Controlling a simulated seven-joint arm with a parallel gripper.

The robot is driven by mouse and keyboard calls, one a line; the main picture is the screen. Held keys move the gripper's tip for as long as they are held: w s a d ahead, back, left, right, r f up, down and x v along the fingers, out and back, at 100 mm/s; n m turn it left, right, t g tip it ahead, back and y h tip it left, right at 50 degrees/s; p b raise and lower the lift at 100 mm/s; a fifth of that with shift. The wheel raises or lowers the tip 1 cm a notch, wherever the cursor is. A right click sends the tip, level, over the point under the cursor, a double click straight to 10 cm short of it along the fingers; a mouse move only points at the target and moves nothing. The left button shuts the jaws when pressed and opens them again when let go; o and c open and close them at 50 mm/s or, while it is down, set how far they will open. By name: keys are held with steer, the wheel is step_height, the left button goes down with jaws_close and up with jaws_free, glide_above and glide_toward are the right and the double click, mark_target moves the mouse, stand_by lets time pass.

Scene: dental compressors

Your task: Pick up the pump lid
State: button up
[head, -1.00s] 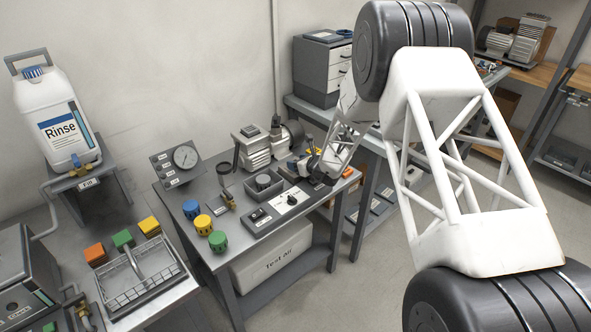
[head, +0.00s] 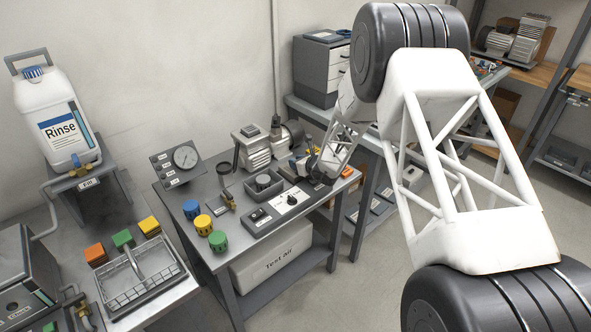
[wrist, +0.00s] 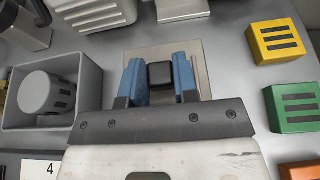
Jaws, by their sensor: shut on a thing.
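In the wrist view, my gripper (wrist: 159,76) has its two blue fingers on either side of a black knob-like block. This block appears to be the handle of the pump lid (wrist: 160,75). A pale, flat square (wrist: 196,58) shows behind the fingers; I cannot tell whether it is part of the lid or a surface under it. My gripper is shut on the lid's knob. In the head view, my arm's end reaches down to the bench near the finned pump (head: 256,148), and the lid is too small and covered to make out there.
Yellow (wrist: 276,41), green (wrist: 293,108) and orange (wrist: 301,171) slotted blocks stand close at right in the wrist view. A grey open box with a cylinder (wrist: 46,92) stands at left. The pump's ribbed body (wrist: 95,14) is at the top.

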jaws_close()
steer(key=shift+r, duration=0.15)
step_height(320, 180, up, 10)
stand_by(0.5)
